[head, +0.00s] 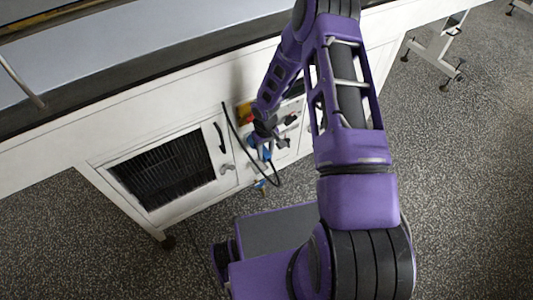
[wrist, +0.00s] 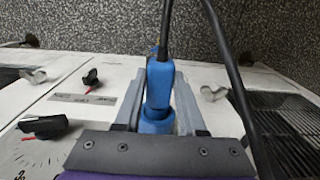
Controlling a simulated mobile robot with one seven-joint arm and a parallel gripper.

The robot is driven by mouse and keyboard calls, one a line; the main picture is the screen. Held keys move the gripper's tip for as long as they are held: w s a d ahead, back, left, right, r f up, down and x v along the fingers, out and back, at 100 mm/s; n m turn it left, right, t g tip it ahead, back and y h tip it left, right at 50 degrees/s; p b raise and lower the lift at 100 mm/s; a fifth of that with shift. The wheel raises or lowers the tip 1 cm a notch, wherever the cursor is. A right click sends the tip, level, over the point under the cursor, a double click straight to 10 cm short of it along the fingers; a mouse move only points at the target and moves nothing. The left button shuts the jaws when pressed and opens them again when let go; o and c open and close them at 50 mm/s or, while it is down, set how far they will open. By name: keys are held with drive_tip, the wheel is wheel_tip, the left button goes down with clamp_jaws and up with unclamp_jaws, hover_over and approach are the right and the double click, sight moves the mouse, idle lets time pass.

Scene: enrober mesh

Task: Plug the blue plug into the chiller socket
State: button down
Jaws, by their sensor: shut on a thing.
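The blue plug (wrist: 159,85) is between the two grey fingers of my gripper (wrist: 157,95) in the wrist view, with its black cable running away toward the top. A wider blue collar (wrist: 157,122) lies at the near end of the plug; I cannot tell whether it is part of the plug or the chiller socket. In the head view my gripper (head: 265,138) is close to the white machine's front panel, and blue parts (head: 266,153) show beside it. The socket's opening is not visible, and the arm covers part of the panel.
A louvred grille door (head: 165,170) with a black handle (head: 220,136) is left of my gripper. A black cable (wrist: 232,70) loops close to the right finger. Black knobs (wrist: 45,125) and a metal label (wrist: 80,98) are on the panel.

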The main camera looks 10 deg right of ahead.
drive_tip(key=shift+w+a, duration=0.15)
drive_tip(key=shift+w, duration=0.4)
drive_tip(key=shift+s, duration=0.15)
drive_tip(key=shift+s+d, duration=0.3)
drive_tip(key=shift+s, duration=0.55)
drive_tip(key=shift+s+d, duration=0.3)
drive_tip(key=shift+s, duration=0.55)
drive_tip(key=shift+b, duration=0.45)
drive_tip(key=shift+w, duration=0.15)
idle(0.9)
drive_tip(key=shift+w+a, duration=0.15)
drive_tip(key=shift+w, duration=0.15)
drive_tip(key=shift+w+a, duration=0.25)
drive_tip(key=shift+w, duration=0.45)
drive_tip(key=shift+w+a, duration=0.2)
drive_tip(key=shift+w, duration=0.45)
drive_tip(key=shift+c, duration=2.1)
unclamp_jaws()
drive_tip(key=shift+r, duration=0.1)
